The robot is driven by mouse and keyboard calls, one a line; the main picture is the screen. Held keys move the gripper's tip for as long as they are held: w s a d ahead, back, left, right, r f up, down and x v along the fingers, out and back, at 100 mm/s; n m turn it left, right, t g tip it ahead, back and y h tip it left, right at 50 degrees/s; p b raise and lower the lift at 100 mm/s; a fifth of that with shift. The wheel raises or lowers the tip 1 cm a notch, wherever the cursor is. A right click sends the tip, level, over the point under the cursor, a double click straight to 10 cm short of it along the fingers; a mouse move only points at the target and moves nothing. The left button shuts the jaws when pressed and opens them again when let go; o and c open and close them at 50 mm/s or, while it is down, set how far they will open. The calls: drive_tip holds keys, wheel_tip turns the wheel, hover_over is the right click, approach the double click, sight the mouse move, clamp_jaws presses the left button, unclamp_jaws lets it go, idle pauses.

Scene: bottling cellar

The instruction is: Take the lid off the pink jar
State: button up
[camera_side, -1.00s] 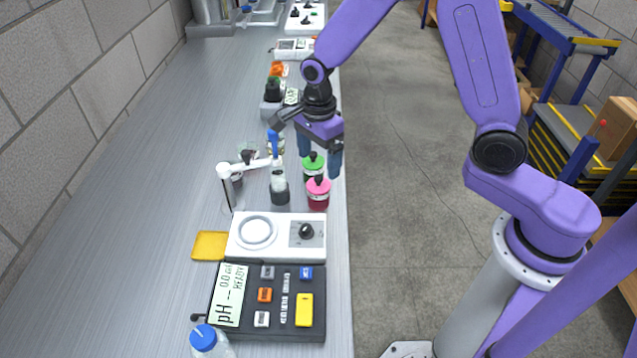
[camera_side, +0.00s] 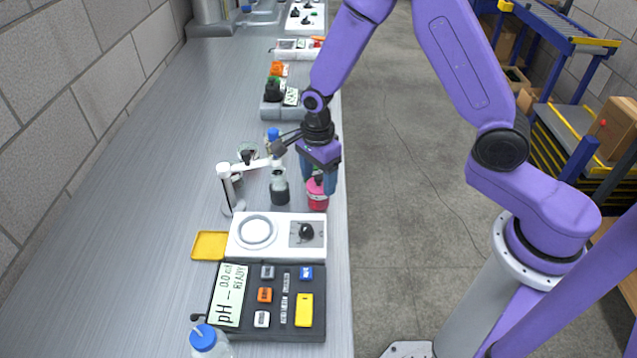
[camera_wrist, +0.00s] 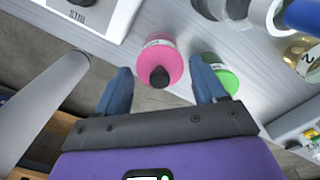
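The pink jar (camera_side: 318,201) stands near the right edge of the bench, its lid partly hidden behind my gripper in the side view. In the wrist view its round pink lid (camera_wrist: 160,55) carries a black knob (camera_wrist: 159,77). My gripper (camera_side: 318,177) points down over the jar and is open. In the wrist view one blue finger is on each side of the knob, with gaps on both sides. I cannot tell the fingers' exact height against the lid. A green-lidded jar (camera_wrist: 226,78) is just beyond the right finger.
A dark-filled bottle (camera_side: 280,190) stands close left of the pink jar, with a white swing-arm stand (camera_side: 228,188) beyond it. A white plate device (camera_side: 276,245) with a knob is just in front. A yellow tray (camera_side: 209,246) lies left of it, a pH meter (camera_side: 252,333) nearer.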

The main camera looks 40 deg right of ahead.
drive_tip(key=c, duration=0.6)
drive_tip(key=shift+r, duration=0.15)
